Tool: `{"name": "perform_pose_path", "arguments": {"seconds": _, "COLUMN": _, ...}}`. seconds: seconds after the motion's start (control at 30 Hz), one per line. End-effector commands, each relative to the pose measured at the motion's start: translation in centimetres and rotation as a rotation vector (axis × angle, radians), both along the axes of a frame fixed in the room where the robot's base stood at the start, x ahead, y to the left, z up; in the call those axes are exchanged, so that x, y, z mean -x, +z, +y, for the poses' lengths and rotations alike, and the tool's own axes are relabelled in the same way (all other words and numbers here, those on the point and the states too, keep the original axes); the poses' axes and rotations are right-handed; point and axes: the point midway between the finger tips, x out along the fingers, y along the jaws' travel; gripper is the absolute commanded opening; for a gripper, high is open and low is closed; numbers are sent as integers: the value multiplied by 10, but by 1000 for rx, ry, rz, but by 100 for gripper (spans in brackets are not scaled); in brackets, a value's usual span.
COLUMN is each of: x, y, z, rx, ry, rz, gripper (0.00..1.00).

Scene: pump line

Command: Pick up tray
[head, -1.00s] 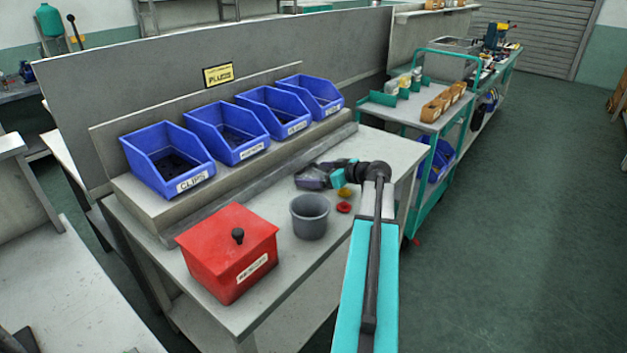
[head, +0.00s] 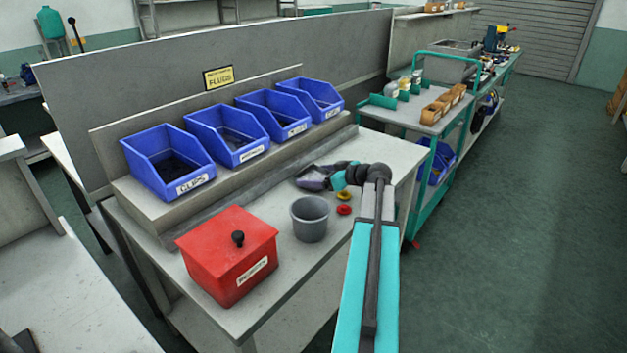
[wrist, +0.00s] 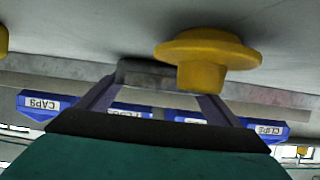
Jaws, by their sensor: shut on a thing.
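My gripper (head: 313,178) is low over the bench top, behind the grey cup and near the long ledge. Its dark purple fingers also show in the wrist view (wrist: 158,90), which is upside down. They are shut on a small grey block-like thing, seemingly the tray (wrist: 150,73). Most of it is hidden by the fingers, and it appears at or very near the bench surface. I cannot tell whether it is lifted. A yellow knob-like part (wrist: 207,55) stands close to the fingers; it also shows in the head view (head: 344,196).
A grey cup (head: 310,220), a red part (head: 344,210) and a red lidded box (head: 228,258) stand on the bench (head: 385,150). Several blue bins, such as the clips bin (head: 168,160), line the raised shelf. A teal trolley (head: 440,125) stands beyond the bench.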

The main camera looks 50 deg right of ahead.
Motion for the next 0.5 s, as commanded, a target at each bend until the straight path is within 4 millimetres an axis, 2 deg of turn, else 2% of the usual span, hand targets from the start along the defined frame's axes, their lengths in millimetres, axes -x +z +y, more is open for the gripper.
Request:
{"name": "perform_pose_path", "arguments": {"seconds": 0.23, "x": 0, "y": 14, "z": 0, "rx": 1, "ry": -1, "rz": -1, "gripper": 60}}
{"name": "perform_pose_path", "arguments": {"seconds": 0.43, "x": 0, "y": 34, "z": 0, "rx": 1, "ry": 0, "rz": -1, "gripper": 60}}
{"name": "perform_pose_path", "arguments": {"seconds": 0.5, "x": 13, "y": 34, "z": -3, "rx": 1, "ry": -4, "rz": -1, "gripper": 60}}
